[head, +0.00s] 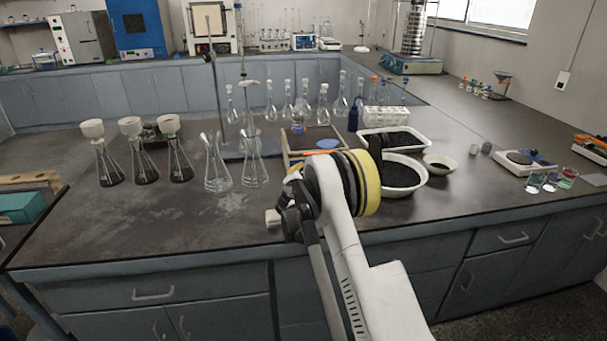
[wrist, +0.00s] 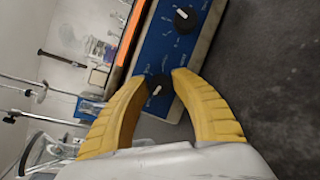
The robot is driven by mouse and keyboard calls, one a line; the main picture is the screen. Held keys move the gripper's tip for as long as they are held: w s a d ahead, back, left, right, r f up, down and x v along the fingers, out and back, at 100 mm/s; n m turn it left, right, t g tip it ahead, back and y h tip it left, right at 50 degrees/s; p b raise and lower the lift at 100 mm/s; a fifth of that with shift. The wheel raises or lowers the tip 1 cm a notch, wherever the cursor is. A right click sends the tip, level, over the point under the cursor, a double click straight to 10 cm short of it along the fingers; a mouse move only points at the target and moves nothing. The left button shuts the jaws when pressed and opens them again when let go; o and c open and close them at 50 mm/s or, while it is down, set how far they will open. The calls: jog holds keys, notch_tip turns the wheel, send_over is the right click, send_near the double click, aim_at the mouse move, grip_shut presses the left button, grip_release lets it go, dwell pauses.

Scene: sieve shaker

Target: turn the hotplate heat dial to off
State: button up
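In the wrist view, a blue control panel (wrist: 167,50) with a pale frame carries two black dials. The lower dial (wrist: 157,88) has a white mark and shows between the tips of my gripper's yellow fingers (wrist: 159,76). The upper dial (wrist: 185,18) also has a white mark and is clear of the fingers. The fingers are apart, with one tip on each side of the lower dial. I cannot tell if they touch it. In the head view, my arm hides the gripper, the panel and both dials.
On the dark bench (head: 90,225), several flasks with funnels stand left. Two clear flasks (head: 216,170) stand left of my arm. White trays of black granules (head: 400,178) lie right of my wrist. A balance (head: 522,162) and small beakers sit further right. The front left bench is clear.

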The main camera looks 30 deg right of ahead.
jog(key=shift+o, duration=1.1)
jog(key=v, duration=1.2)
jog(key=s+a+r+m+g+y, duration=0.25)
jog(key=s+r+m, duration=0.3)
jog(key=s, duration=0.35)
jog(key=s+a+r+m+g+y, duration=0.1)
jog(key=s+a+r+m, duration=0.35)
jog(key=s+r, duration=0.3)
jog(key=s+a+f+m+g+y, duration=0.1)
jog(key=s+a+m, duration=0.3)
jog(key=s, duration=0.8)
jog(key=s+a+f+m+g+y, duration=0.1)
jog(key=s+a+f+m+y, duration=0.1)
jog(key=s+a+m+y, duration=0.2)
jog(key=s+a, duration=0.3)
jog(key=s, duration=0.5)
jog(key=shift+s+f, duration=0.2)
jog(key=shift+s, duration=0.1)
